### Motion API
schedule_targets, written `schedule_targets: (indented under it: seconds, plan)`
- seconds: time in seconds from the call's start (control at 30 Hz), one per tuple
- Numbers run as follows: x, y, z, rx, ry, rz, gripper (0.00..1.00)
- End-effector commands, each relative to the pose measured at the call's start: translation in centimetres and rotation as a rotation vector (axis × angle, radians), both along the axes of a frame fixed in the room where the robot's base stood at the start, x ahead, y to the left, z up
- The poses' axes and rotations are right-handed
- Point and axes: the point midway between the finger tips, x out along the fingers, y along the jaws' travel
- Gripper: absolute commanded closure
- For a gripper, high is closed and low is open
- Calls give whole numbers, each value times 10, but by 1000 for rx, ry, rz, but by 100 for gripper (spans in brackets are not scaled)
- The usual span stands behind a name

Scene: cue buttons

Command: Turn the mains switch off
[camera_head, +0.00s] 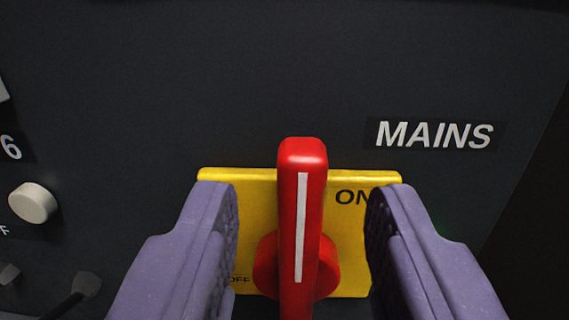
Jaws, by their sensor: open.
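The mains switch has a red handle (302,215) with a white stripe, standing upright in the picture on a round red hub. Behind it is a yellow plate (255,190), with "ON" at its upper right and "OFF" at its lower left, partly covered by my fingers. A white "MAINS" label (435,135) is on the dark panel to the upper right. My gripper (302,225) is open, one purple finger on each side of the handle. Gaps show between both fingers and the handle. The handle's lower end runs out of the picture.
The dark panel (200,90) fills the background, bare above the switch. The panel's right edge slopes down at the right.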

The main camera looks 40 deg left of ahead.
Motion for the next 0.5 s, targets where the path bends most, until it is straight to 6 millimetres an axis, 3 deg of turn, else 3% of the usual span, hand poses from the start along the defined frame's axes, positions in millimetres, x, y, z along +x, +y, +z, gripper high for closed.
schedule_targets:
  seconds: [0.17, 0.43, 0.5]
  plan:
    - [15, 10, 0, 0, 0, 0, 55]
    - [17, 11, 1, -1, 1, -2, 55]
    - [17, 11, 1, -1, 1, -2, 69]
